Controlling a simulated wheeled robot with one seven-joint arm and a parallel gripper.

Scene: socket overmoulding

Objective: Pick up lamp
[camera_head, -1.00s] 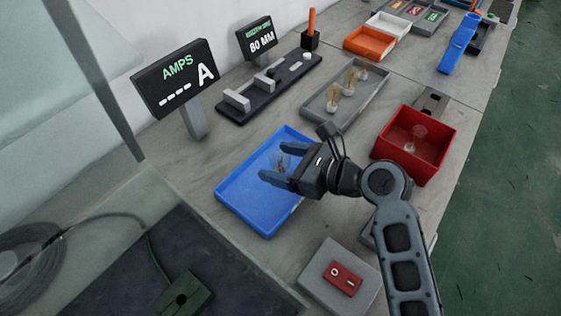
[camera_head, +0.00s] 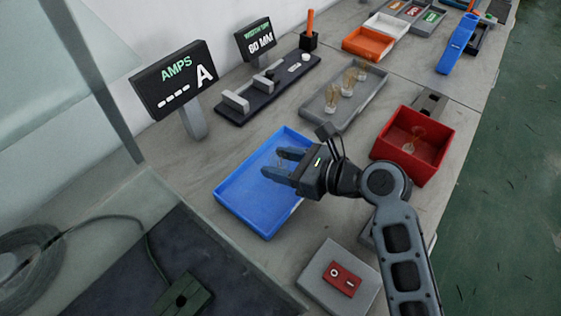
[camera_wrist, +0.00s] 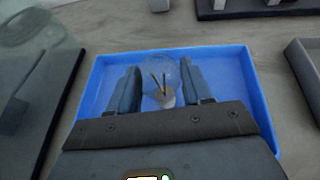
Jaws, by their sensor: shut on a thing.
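A clear glass lamp (camera_wrist: 162,90) with a pale base stands between the two fingers of my gripper (camera_wrist: 160,72) in the wrist view. My gripper (camera_head: 278,162) is shut on it, with a finger on each side. The lamp and fingers are over the blue tray (camera_head: 240,210), which also fills the middle of the wrist view (camera_wrist: 228,62). In the head view the lamp is mostly hidden by the fingers. I cannot tell whether its base touches the tray floor.
A grey tray (camera_head: 318,118) behind holds several lamps. A red bin (camera_head: 432,165) to the right holds another lamp. An AMPS display (camera_head: 175,80) stands at the left, beside a dark fixture (camera_head: 270,95). A grey box with a red switch plate (camera_head: 341,278) is in front.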

